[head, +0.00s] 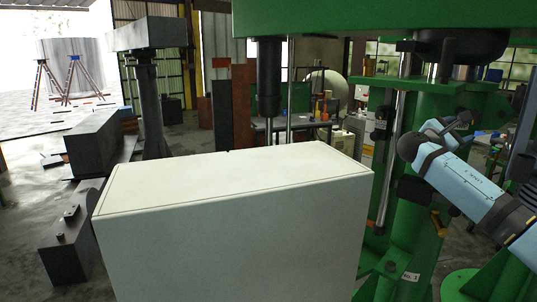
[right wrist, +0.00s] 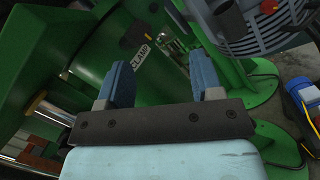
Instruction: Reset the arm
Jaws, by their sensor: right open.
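My right arm (head: 475,195), light blue with dark bands, reaches in from the right in the head view. My right gripper (head: 447,127) is at its upper end, in front of the green disperser machine (head: 415,220). In the right wrist view, the two blue fingers of my right gripper (right wrist: 162,72) stand apart with nothing between them. Beyond them is the green machine (right wrist: 75,45) with a label reading CLAMP (right wrist: 141,57). Whether the fingers are close to the machine's surface is hard to tell. My left arm and gripper are not in view.
A large white box (head: 235,185) fills the front middle of the head view. A dark vertical shaft (head: 268,80) hangs behind it. Grey machine parts (head: 95,140) stand at the left. A grey finned motor (right wrist: 265,30) shows at the wrist view's upper right.

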